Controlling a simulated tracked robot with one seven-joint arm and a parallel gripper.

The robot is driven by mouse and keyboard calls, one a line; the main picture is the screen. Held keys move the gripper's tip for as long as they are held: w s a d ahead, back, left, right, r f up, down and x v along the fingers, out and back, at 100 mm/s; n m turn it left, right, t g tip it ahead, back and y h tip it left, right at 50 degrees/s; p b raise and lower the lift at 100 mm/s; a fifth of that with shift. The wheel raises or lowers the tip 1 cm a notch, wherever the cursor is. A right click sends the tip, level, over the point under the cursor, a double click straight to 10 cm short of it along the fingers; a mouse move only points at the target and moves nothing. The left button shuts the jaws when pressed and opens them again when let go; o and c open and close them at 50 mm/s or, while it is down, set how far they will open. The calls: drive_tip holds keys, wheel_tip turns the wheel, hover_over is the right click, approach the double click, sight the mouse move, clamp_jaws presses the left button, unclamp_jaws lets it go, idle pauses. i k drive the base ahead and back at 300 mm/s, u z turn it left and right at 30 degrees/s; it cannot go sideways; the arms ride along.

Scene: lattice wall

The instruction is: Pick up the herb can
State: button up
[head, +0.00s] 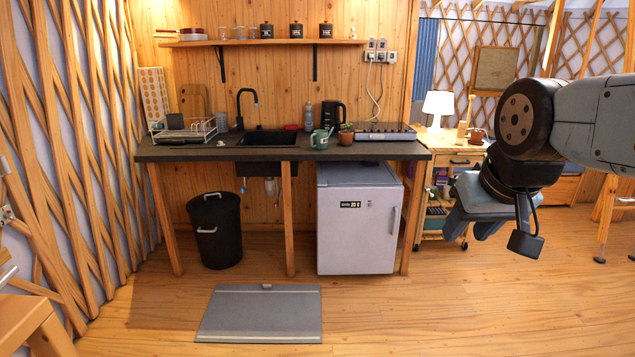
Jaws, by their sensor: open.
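A small green can (320,139), with what looks like a spout or handle, stands upright on the dark counter (230,151), near its front edge and right of the sink. It looks most like the herb can, but it is too small to be sure. A small potted plant (346,134) in a reddish pot stands just right of it. My gripper (470,228) hangs at the right of the head view, fingers down, open and empty. In the picture it is well to the right of the can and lower, apart from the counter.
A black kettle (333,114), a bottle (308,116) and a hob (384,131) stand near the can. A dish rack (184,131) is at the left. Below are a white fridge (358,222) and a black bin (215,232). A grey floor hatch (261,313) lies in front; the floor around it is clear.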

sight(319, 137)
drive_tip(key=z, duration=0.05)
drive_tip(key=i, duration=3)
drive_tip(key=u, duration=0.05)
